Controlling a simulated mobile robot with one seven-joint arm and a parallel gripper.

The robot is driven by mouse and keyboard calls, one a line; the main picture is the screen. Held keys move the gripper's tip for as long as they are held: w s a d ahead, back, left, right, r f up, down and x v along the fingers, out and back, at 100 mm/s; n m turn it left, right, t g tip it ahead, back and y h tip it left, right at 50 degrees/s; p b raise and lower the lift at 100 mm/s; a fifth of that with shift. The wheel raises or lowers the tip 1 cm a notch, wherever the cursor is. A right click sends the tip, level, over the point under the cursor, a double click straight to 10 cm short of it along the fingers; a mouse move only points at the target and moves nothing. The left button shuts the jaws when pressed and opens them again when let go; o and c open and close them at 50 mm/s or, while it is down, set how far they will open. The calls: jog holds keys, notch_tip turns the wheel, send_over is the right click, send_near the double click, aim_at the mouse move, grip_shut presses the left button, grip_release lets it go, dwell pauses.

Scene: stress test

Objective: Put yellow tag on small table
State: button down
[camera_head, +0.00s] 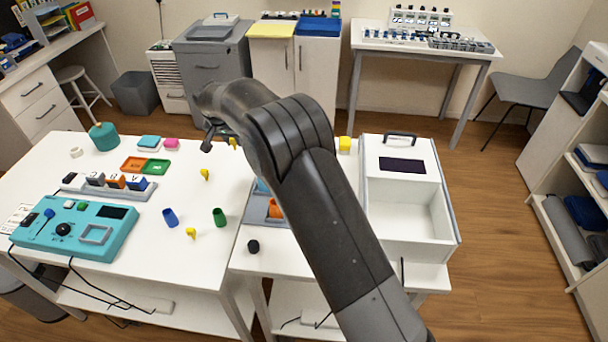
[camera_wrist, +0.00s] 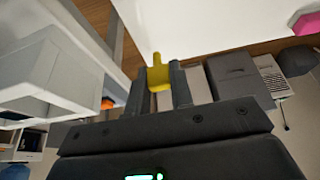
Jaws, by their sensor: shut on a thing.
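In the wrist view my gripper (camera_wrist: 158,88) is shut on a yellow tag (camera_wrist: 158,74), whose narrow stem points away from the fingers. In the head view my gripper (camera_head: 208,136) is mostly hidden by my arm, above the far part of the left white table (camera_head: 150,290). A bit of yellow (camera_head: 233,142) shows beside it; I cannot tell whether it is the held tag. Two other yellow tags (camera_head: 204,174) (camera_head: 191,233) lie on the left table. The smaller white table (camera_head: 250,262) stands to its right, partly behind my arm.

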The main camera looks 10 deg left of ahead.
notch_tip(320, 180, up, 13)
jog(key=s+d+m+g+h, duration=0.25)
jog(key=d+m, duration=0.85)
jog(key=d, duration=0.6)
jog(key=s+d+m+g+h, duration=0.2)
jog(key=s+d+m+g, duration=0.2)
jog(key=d+m, duration=1.05)
jog(key=d+f+n, duration=0.1)
jog(key=f, duration=0.2)
jog(key=d+f+n, duration=0.1)
jog(key=f, duration=0.2)
jog(key=d+f+n, duration=0.1)
jog(key=f, duration=0.2)
jog(key=shift+f, duration=2.95)
jog(key=shift+f, duration=0.1)
jog(key=c, duration=1.3)
grip_release()
jog(key=shift+t+y, duration=0.25)
